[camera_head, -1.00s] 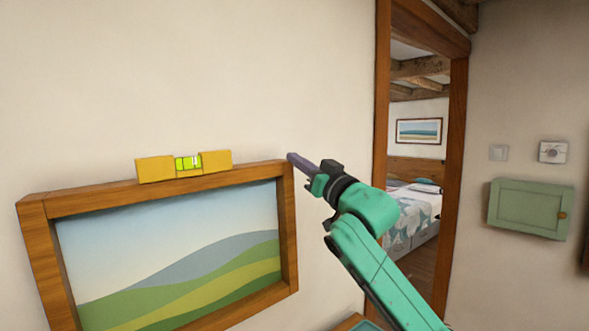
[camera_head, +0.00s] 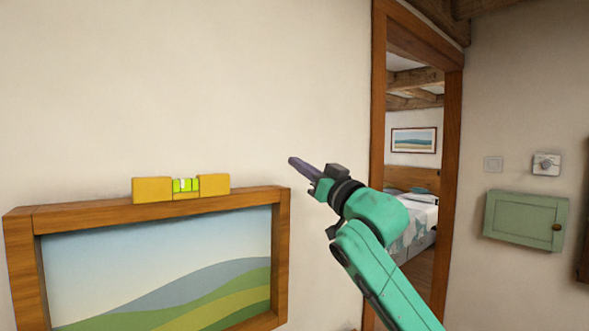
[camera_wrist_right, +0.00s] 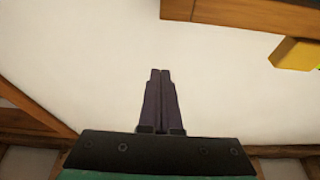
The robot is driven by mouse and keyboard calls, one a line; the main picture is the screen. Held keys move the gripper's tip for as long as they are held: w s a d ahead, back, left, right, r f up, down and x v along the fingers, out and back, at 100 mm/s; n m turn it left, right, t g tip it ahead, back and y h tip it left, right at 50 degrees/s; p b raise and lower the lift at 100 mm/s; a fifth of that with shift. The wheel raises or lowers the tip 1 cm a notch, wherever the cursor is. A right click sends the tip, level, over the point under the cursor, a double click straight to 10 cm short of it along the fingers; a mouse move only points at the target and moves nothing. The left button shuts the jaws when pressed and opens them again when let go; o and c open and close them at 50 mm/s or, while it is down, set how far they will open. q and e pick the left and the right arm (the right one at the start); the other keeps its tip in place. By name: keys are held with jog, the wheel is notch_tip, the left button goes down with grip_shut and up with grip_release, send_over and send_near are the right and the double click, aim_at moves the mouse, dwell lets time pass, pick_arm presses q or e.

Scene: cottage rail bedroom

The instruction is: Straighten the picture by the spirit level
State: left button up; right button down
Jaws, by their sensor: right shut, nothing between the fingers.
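The picture (camera_head: 281,270) hangs on the wall at the lower left of the head view, a landscape of hills in a wooden frame. A yellow spirit level (camera_head: 152,190) with a green vial (camera_head: 185,185) rests on its top edge. A part of the frame (camera_wrist_right: 230,12) and the yellow level's end (camera_wrist_right: 295,53) show at the top right of the right wrist view. My right gripper (camera_head: 291,160) is shut and empty, up and right of the frame's top right corner, apart from it. It also shows in the right wrist view (camera_wrist_right: 160,72). My left gripper is out of view.
A doorway with a wooden post (camera_head: 379,150) stands right of the picture, with a bed (camera_head: 415,215) beyond. The wall above the picture is bare.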

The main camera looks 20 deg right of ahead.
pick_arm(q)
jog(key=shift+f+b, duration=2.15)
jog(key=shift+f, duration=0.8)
pick_arm(e)
jog(key=v, duration=0.8)
jog(key=shift+f, duration=0.2)
